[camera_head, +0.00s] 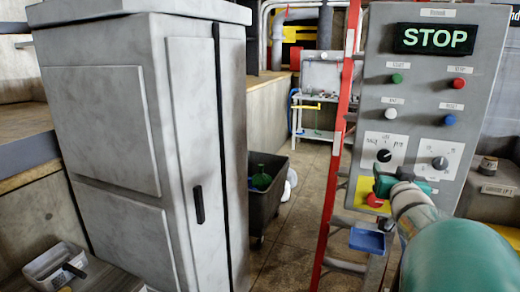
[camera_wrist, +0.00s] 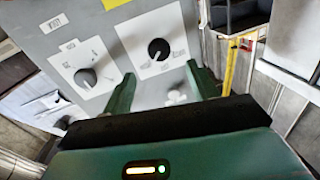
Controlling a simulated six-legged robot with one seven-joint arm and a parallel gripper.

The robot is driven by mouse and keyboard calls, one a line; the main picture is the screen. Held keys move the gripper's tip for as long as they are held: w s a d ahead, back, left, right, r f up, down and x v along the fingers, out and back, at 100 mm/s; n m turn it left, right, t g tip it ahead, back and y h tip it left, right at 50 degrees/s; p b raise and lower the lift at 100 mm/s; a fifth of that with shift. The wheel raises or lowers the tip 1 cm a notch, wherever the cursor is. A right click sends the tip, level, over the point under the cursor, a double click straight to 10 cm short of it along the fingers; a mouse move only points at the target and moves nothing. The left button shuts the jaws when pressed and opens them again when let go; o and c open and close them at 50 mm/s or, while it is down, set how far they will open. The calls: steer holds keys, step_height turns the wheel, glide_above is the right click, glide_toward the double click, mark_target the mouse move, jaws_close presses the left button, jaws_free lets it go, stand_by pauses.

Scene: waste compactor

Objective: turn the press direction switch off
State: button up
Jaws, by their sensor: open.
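A grey control panel (camera_head: 425,105) on the right bears two rotary knobs on white plates. The left one is a black knob (camera_head: 384,156), the right one a grey knob (camera_head: 440,162). Their labels are too small to read, so I cannot tell which is the press direction switch. The wrist view shows the panel turned around, with the black knob (camera_wrist: 158,50) beyond my fingertips and the grey knob (camera_wrist: 87,77) to its left. My gripper (camera_head: 386,184) is open and empty in front of the panel, just below the black knob. I see no contact with either knob.
A lit STOP display (camera_head: 435,39) tops the panel, above several coloured buttons. A red emergency button (camera_head: 375,200) on yellow sits beside my gripper. A red ladder rail (camera_head: 339,130) runs along the panel's left edge.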

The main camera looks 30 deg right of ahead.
mark_target(385, 157)
steer(key=x, duration=0.8)
steer(key=shift+w+d, duration=0.2)
steer(key=shift+d, duration=0.15)
steer(key=c, duration=1)
